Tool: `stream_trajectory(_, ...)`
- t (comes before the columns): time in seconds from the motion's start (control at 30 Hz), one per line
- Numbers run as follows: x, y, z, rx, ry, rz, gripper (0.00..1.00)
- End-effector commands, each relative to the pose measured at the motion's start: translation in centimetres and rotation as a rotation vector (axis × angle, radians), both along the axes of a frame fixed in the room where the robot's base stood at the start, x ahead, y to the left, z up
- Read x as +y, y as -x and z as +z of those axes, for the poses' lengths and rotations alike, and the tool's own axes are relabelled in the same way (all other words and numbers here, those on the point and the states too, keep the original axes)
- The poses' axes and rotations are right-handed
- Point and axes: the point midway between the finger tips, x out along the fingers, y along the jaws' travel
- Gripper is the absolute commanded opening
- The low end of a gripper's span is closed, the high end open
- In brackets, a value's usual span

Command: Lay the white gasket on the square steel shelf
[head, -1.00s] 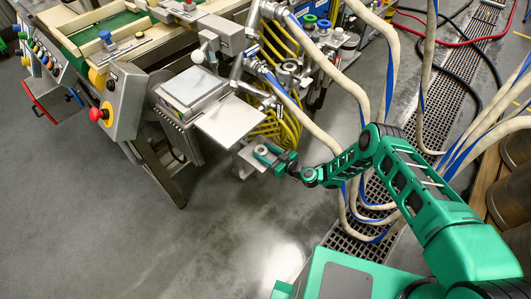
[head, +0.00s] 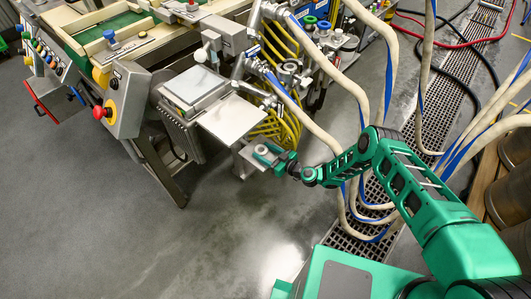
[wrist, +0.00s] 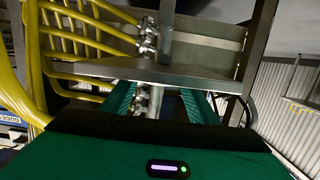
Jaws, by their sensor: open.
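My gripper (head: 264,153) is at the small steel shelf (head: 245,164) on the near right corner of the machine. It is open. Its two green fingers show in the wrist view (wrist: 160,103), with a steel plate edge (wrist: 170,75) crossing just beyond them. A small pale patch shows between the fingers in the head view; I cannot tell whether it is the white gasket or bare steel. I cannot make out the gasket anywhere else. A larger flat steel plate (head: 231,119) is just up and left of the gripper.
A raised square steel block (head: 193,87) stands left of the plate. Yellow hoses (head: 279,125) and beige hoses (head: 322,137) run close behind and right of the gripper. A control box with a red button (head: 99,113) is at left. The floor in front is clear.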

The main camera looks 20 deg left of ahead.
Motion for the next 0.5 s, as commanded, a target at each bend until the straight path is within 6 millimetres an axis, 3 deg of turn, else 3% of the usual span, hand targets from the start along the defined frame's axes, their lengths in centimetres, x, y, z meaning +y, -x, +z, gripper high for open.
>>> stream_trajectory(0.03, -0.6, 0.1, -1.2, 0.004, 0.027, -0.004, 0.67)
stream_trajectory(0.2, -0.7, 0.0, -0.1, 0.003, 0.028, -0.004, 0.67)
stream_trajectory(0.5, -6.2, 2.6, 1.8, -0.001, 0.028, -0.009, 0.67)
